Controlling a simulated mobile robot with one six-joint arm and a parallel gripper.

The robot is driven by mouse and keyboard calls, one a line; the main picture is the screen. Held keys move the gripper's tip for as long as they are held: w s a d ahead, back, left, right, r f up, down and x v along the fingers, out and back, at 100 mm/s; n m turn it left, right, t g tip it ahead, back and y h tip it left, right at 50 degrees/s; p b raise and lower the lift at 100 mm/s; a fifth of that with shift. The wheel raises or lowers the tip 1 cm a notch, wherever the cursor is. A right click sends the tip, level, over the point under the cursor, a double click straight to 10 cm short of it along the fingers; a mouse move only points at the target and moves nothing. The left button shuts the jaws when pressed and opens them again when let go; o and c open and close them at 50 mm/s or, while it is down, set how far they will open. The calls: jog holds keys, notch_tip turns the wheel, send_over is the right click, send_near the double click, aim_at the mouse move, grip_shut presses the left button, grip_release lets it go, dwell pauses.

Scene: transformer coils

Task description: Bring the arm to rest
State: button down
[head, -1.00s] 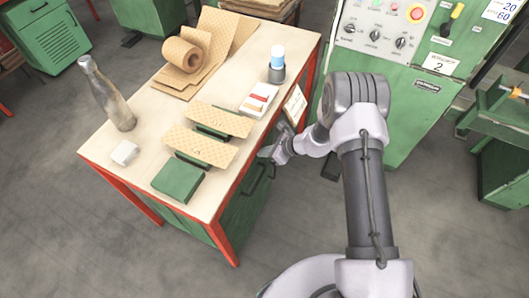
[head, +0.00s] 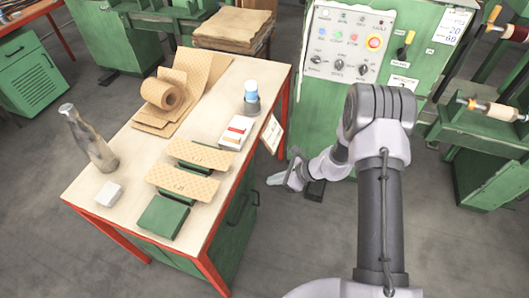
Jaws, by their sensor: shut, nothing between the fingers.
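My arm (head: 380,195) rises from the bottom of the head view, bends at a grey elbow and reaches down to the left. My gripper (head: 271,181) is just right of the workbench, beyond its edge and over the floor. It is small in the picture, looks shut and holds nothing. It appears apart from the bench and the cabinet.
The workbench (head: 95,205) holds a paper roll (head: 162,94), a bottle (head: 88,140), patterned strips (head: 182,181), a green block (head: 163,217), a white-red box (head: 236,133) and a blue-capped container (head: 251,97). A green control cabinet (head: 330,105) stands behind. Grey floor (head: 300,240) lies open between.

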jog(key=s+r+n+h, duration=0.1)
jog(key=s+r+n, duration=0.35)
jog(key=r, duration=0.85)
jog(key=s+r+n, duration=0.3)
jog(key=r+n, duration=0.2)
jog(key=r, duration=0.8)
jog(key=s+d+r+n+t+h, duration=0.1)
jog(key=s+d+r+n+h, duration=0.1)
jog(key=s, duration=0.7)
jog(key=s+d+r+n+t+h, duration=0.1)
jog(key=s+d+r+n+h, duration=0.2)
jog(key=s+r+n, duration=0.3)
jog(key=s+d+r, duration=0.1)
jog(key=s+r, duration=0.2)
jog(key=s, duration=0.1)
jog(key=shift+s+d+t, duration=0.15)
jog(key=shift+s+t, duration=0.05)
jog(key=shift+t, duration=0.2)
